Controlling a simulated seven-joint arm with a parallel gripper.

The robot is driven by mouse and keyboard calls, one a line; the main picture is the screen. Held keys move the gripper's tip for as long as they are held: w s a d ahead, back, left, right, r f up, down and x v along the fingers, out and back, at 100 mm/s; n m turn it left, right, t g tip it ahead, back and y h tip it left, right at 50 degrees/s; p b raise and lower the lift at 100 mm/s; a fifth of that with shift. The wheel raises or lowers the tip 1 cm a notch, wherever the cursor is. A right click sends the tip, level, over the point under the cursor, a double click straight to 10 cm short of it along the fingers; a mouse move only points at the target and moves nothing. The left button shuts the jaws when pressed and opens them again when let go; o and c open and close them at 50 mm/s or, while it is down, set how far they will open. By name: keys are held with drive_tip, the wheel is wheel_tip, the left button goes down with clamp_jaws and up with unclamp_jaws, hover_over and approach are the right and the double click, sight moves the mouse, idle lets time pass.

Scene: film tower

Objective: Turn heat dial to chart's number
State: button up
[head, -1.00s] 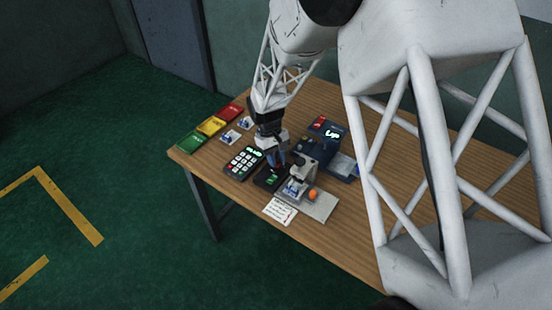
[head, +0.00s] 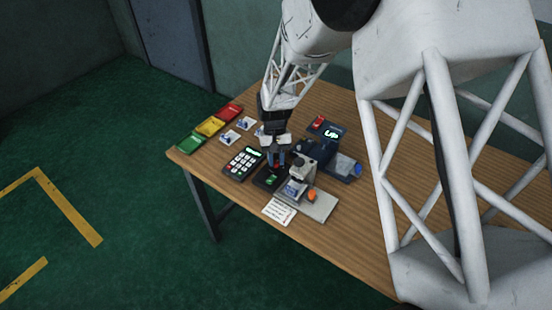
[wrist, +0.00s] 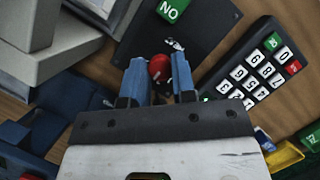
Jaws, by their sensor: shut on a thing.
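My gripper (wrist: 160,60) has its two blue fingers on either side of a red round knob (wrist: 159,69) at a black panel (wrist: 205,22), and is shut on the knob. In the head view my gripper (head: 276,160) points down over the black panel (head: 262,180), hiding most of the knob. A white card (head: 280,211) with small print lies at the table's front edge; its writing is too small to read.
A keypad (head: 243,162) stands close to the left of the panel. A grey microscope-like device (head: 298,181) with an orange knob stands close to the right. Green, yellow and red trays (head: 210,126) line the far left.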

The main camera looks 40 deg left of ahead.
drive_tip(key=o, duration=0.9)
drive_tip(key=v, duration=0.8)
idle(0.4)
